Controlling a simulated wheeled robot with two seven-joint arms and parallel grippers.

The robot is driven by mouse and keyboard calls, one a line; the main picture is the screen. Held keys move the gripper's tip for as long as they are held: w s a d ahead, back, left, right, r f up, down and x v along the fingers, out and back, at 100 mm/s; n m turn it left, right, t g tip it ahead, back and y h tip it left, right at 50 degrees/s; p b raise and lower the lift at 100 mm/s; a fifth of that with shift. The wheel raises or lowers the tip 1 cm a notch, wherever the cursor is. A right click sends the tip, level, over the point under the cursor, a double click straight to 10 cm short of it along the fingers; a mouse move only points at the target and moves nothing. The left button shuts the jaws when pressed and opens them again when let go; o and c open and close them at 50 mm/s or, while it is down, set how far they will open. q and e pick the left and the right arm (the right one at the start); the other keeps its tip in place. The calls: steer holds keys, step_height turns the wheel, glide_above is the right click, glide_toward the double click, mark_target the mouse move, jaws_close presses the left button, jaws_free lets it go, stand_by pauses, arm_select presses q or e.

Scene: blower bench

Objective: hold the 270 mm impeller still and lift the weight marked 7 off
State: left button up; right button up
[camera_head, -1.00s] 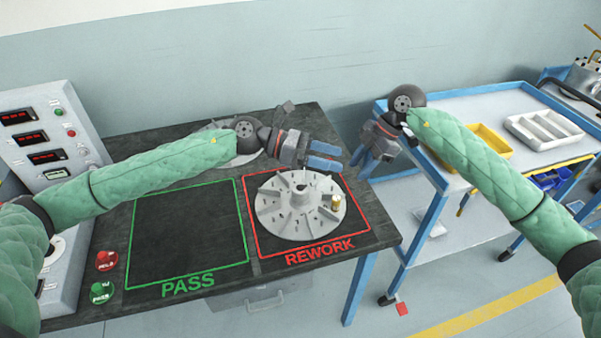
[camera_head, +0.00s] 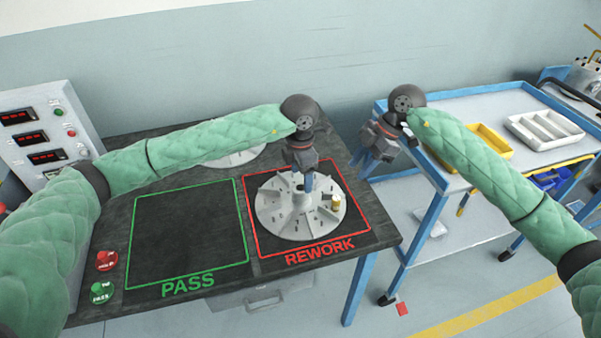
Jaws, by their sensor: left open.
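The impeller (camera_head: 274,219), a pale grey finned disc with a central hub, lies flat inside the red REWORK square. A small brass-coloured weight (camera_head: 337,202) sits near its right rim; its marking is too small to read. My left gripper (camera_head: 302,186) points down over the impeller's hub, its blue fingers open around or just above it; I cannot tell if they touch. My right gripper (camera_head: 364,165) hangs beyond the bench's right edge, empty, with its blue fingers apart. Another grey disc (camera_head: 236,158) lies at the back of the bench, partly hidden by my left arm.
The green PASS square (camera_head: 188,235) is empty. Red and green buttons (camera_head: 103,291) sit at the bench's left front. A control panel (camera_head: 45,135) stands at the left. A blue-framed trolley (camera_head: 470,108) with yellow and white trays stands at the right, past a gap.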

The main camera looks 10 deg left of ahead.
mark_target(300, 193)
arm_select(q)
steer(key=shift+w+a+f, duration=0.1)
steer(key=shift+f, duration=1.85)
steer(key=shift+w+a+f, duration=0.1)
steer(key=shift+f, duration=1.85)
steer(key=c, duration=1.5)
steer(key=shift+o, duration=0.2)
steer(key=shift+s+b, duration=0.1)
steer(key=shift+b, duration=0.35)
